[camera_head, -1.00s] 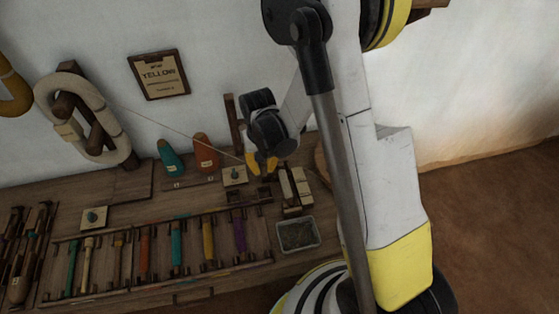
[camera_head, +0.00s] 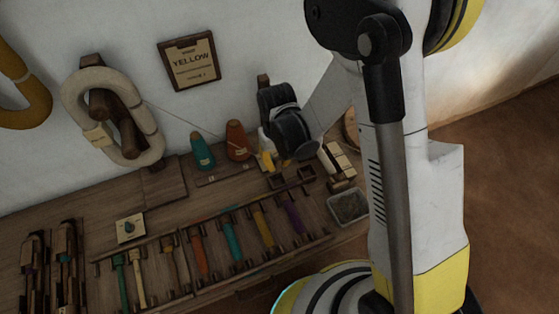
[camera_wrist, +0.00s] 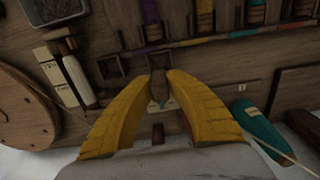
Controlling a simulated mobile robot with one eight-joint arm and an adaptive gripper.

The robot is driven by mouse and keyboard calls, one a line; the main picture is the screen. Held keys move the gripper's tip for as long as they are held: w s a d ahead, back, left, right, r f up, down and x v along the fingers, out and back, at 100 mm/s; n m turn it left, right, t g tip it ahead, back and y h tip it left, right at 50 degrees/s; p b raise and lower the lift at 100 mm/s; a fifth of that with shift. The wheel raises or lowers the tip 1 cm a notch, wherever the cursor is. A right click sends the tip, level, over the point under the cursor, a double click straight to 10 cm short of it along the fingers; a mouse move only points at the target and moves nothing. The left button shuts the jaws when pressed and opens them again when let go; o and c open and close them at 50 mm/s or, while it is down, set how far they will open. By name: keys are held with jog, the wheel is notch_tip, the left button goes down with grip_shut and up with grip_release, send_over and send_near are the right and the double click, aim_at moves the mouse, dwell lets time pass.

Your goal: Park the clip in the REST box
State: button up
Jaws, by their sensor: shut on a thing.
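My gripper (camera_head: 268,160) is over the back of the bench, left of the pale blocks. In the wrist view its yellow fingers (camera_wrist: 161,78) are closed on a small grey-brown piece, which I take for the clip (camera_wrist: 158,92). The fingers hide part of it. Two small open wooden boxes lie beside the fingertips: one box (camera_wrist: 111,68) to the left, the other (camera_wrist: 160,60) just beyond the tips. They also show in the head view, the near box (camera_head: 278,182) and the far box (camera_head: 306,173). I can read no REST label.
A rack of coloured bobbins (camera_head: 232,236) runs along the bench front. A teal cone (camera_head: 202,152) and an orange cone (camera_head: 237,141) stand left of my gripper. A grey tray (camera_head: 348,206) is at right. A thin thread runs from the cream hank (camera_head: 80,108). A sign (camera_head: 190,62) reads YELLOW.

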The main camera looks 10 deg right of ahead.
jog(key=shift+f+b, duration=2.65)
jog(key=shift+f, duration=1.4)
jog(key=o, duration=1.3)
jog(key=shift+c, duration=0.2)
jog(key=shift+r, duration=0.15)
notch_tip(320, 180, up, 8)
jog(key=p, duration=0.5)
